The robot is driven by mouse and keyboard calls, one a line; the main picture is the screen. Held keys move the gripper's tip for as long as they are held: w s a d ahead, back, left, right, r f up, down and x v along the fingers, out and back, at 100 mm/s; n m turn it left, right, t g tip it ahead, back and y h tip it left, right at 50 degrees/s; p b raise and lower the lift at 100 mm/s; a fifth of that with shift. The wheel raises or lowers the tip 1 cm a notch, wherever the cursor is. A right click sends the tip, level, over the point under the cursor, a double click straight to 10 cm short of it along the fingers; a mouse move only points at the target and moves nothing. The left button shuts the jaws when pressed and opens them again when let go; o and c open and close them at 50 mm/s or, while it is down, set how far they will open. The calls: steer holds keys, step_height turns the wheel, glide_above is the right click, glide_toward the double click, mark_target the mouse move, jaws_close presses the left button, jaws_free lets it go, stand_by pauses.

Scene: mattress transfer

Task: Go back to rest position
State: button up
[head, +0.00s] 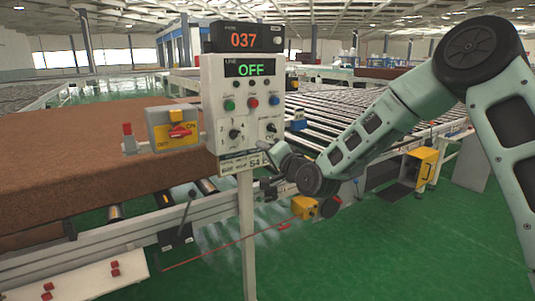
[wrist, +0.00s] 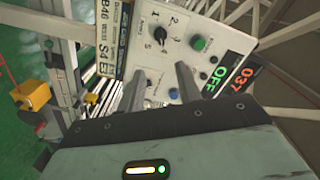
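The control box (head: 240,115) is a pale panel on a post, with green, red and blue buttons, dark knobs and a display (head: 248,68) reading OFF in green. A counter (head: 243,39) above it shows 037. My gripper (head: 277,158) is in front of the box's lower right edge, close to a lower knob; I cannot tell whether it touches. In the wrist view my gripper (wrist: 160,82) has its two fingers apart with nothing between them. The tilted box face (wrist: 185,52) lies beyond the fingers, and part of it is hidden by them.
A brown mattress slab (head: 80,150) lies on the conveyor at left. A roller conveyor (head: 330,105) runs behind my arm. Green floor (head: 390,260) is open at front right.

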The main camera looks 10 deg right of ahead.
steer(key=s+a+f+n+g+p, duration=0.1)
steer(key=s+a+f+n+g, duration=0.1)
steer(key=s+a+n+g, duration=0.55)
steer(key=s+a+f+n+g, duration=0.2)
steer(key=s+a+f, duration=0.15)
steer(key=s, duration=0.75)
steer(key=s+d+n+g+h, duration=0.2)
steer(key=s+d+n+g, duration=0.1)
steer(key=s, duration=1.1)
steer(key=s+d+n+g+h, duration=0.3)
steer(key=s+d+g, duration=0.1)
steer(key=s, duration=1)
steer(key=shift+d+p, duration=0.45)
steer(key=shift+g, duration=0.25)
